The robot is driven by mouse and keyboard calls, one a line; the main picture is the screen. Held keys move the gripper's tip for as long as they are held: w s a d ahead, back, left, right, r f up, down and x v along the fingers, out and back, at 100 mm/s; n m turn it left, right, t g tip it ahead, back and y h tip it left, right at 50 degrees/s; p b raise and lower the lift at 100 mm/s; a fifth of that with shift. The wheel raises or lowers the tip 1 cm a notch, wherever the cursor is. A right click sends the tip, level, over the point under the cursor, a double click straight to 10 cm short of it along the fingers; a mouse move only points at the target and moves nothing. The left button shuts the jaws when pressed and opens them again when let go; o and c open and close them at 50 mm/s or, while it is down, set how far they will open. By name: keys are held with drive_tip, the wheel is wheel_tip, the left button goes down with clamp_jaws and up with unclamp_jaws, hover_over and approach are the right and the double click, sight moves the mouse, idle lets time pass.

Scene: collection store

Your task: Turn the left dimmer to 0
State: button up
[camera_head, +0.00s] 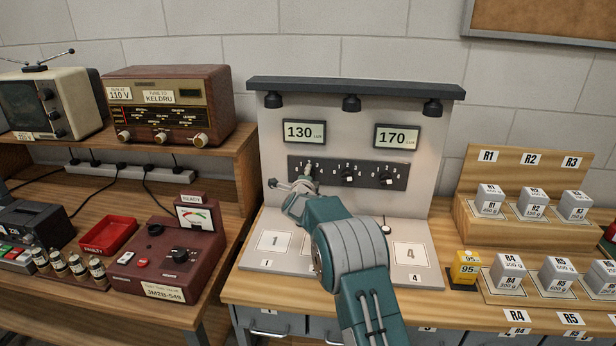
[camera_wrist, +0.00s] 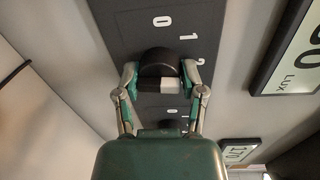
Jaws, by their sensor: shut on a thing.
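The left dimmer is a black knob (camera_wrist: 160,62) on a dark panel (camera_wrist: 125,20). In the wrist view the numbers 0, 1 and 2 show around it, with a white patch between my fingers. My gripper (camera_wrist: 160,78) is shut on the knob, one finger on each side. In the head view my gripper (camera_head: 300,185) reaches the left end of the dark strip and mostly hides this knob. Its exact setting is hidden. The right display (camera_head: 397,136) reads 170 Lux.
The middle dimmer (camera_head: 347,177) and right dimmer (camera_head: 386,182) sit close by on the same strip. Lamps hang from the top rail (camera_head: 350,89). Numbered pads lie below, pad 4 (camera_head: 410,254) clear. A maroon meter box (camera_head: 168,255) stands left, weight blocks right.

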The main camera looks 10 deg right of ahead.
drive_tip(key=n, duration=0.3)
drive_tip(key=shift+a+f+n, duration=0.15)
drive_tip(key=shift+a+n, duration=0.1)
drive_tip(key=shift+n, duration=0.05)
drive_tip(key=n, duration=0.4)
drive_tip(key=shift+f+h, duration=0.15)
drive_tip(key=shift+h, duration=0.15)
drive_tip(key=n, duration=0.4)
drive_tip(key=shift+f+h, duration=0.15)
drive_tip(key=shift+h, duration=0.15)
drive_tip(key=n, duration=0.4)
drive_tip(key=shift+f, duration=0.15)
drive_tip(key=shift+n, duration=0.4)
drive_tip(key=o, duration=1.1)
drive_tip(key=shift+o, duration=0.2)
drive_tip(key=shift+r, duration=0.25)
drive_tip(key=shift+s+r, duration=0.1)
